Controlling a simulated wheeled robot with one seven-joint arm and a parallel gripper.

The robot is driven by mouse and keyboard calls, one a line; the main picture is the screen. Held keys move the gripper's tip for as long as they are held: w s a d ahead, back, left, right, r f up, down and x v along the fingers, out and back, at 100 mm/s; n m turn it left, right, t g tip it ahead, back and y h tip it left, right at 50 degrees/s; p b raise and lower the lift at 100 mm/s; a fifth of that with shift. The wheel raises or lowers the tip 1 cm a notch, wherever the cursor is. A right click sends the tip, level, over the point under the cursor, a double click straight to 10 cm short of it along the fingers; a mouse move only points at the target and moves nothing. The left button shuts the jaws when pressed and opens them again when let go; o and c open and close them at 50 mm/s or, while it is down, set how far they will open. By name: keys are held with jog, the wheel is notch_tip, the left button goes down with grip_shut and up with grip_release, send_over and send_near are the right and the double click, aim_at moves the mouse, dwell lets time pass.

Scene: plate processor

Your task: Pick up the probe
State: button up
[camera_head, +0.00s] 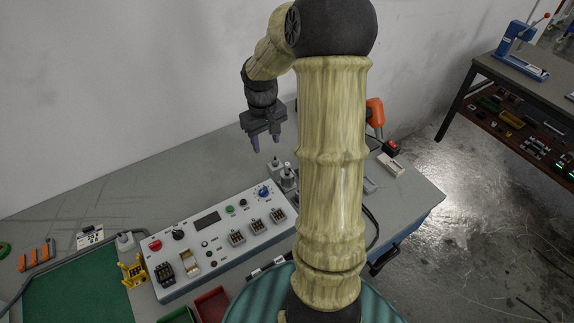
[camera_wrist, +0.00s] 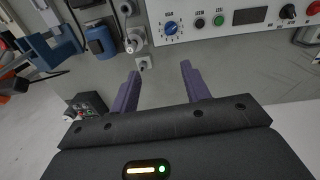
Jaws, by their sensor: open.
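My gripper (camera_head: 265,146) hangs above the far side of the bench, with its two purple fingers spread and nothing between them. In the wrist view the gap between the fingertips (camera_wrist: 160,69) shows bare bench. A small grey post-like fitting (camera_head: 287,176) stands behind the control panel, below and right of my gripper; it also shows in the wrist view (camera_wrist: 133,40). A smaller fitting (camera_head: 275,163) is just beyond it and appears just left of the gap in the wrist view (camera_wrist: 143,64). I cannot tell for certain which thing is the probe.
The white control panel (camera_head: 208,245) with knobs and switches fills the bench's middle. An orange tool (camera_head: 375,112) and a red button box (camera_head: 392,148) stand at the right. A wall rises behind the bench. My arm hides part of the bench.

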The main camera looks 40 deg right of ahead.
send_over(287, 164)
jog(key=shift+w+a+r+m, duration=0.1)
jog(key=shift+w+r+m, duration=0.1)
jog(key=shift+r+m, duration=0.1)
jog(key=shift+p, duration=0.3)
notch_tip(287, 164, down, 12)
jog(key=shift+f+p, duration=0.15)
jog(key=shift+p, duration=0.9)
jog(key=shift+s+f+p, duration=0.15)
jog(key=shift+f+p, duration=0.85)
jog(key=shift+f, duration=1.6)
